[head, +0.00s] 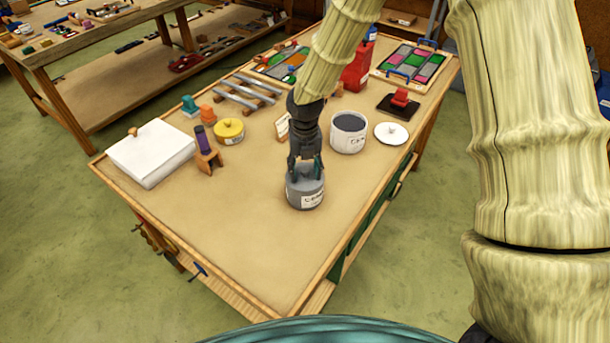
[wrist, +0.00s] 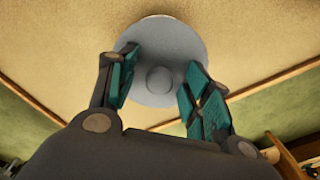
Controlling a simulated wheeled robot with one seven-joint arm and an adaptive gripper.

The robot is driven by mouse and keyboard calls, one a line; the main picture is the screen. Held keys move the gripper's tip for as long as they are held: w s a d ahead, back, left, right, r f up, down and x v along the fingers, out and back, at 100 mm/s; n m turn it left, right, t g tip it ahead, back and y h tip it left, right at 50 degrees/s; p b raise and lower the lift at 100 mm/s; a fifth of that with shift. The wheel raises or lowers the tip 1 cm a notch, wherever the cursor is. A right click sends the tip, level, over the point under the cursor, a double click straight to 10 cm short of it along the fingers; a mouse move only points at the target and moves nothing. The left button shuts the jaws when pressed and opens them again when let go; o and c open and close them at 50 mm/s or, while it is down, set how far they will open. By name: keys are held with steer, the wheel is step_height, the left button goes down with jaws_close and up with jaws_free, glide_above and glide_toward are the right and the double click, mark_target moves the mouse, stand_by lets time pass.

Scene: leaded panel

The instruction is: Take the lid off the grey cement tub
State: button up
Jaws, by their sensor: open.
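The grey cement tub (head: 306,199) stands upright on the workbench, with a partly readable label on its front. Its round grey lid (wrist: 160,42) with a small central knob (wrist: 160,80) shows in the wrist view. My gripper (head: 305,174) is right above the lid, pointing down. In the wrist view the teal fingers of my gripper (wrist: 157,84) are open on either side of the knob, with a gap to it on both sides. The gripper hides much of the lid in the head view.
A white tub (head: 348,142) with dark contents stands behind to the right, beside a white lid (head: 391,133). The bench front is clear.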

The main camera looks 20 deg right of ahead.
steer(key=shift+c, duration=0.4)
jaws_close()
steer(key=shift+r, duration=0.1)
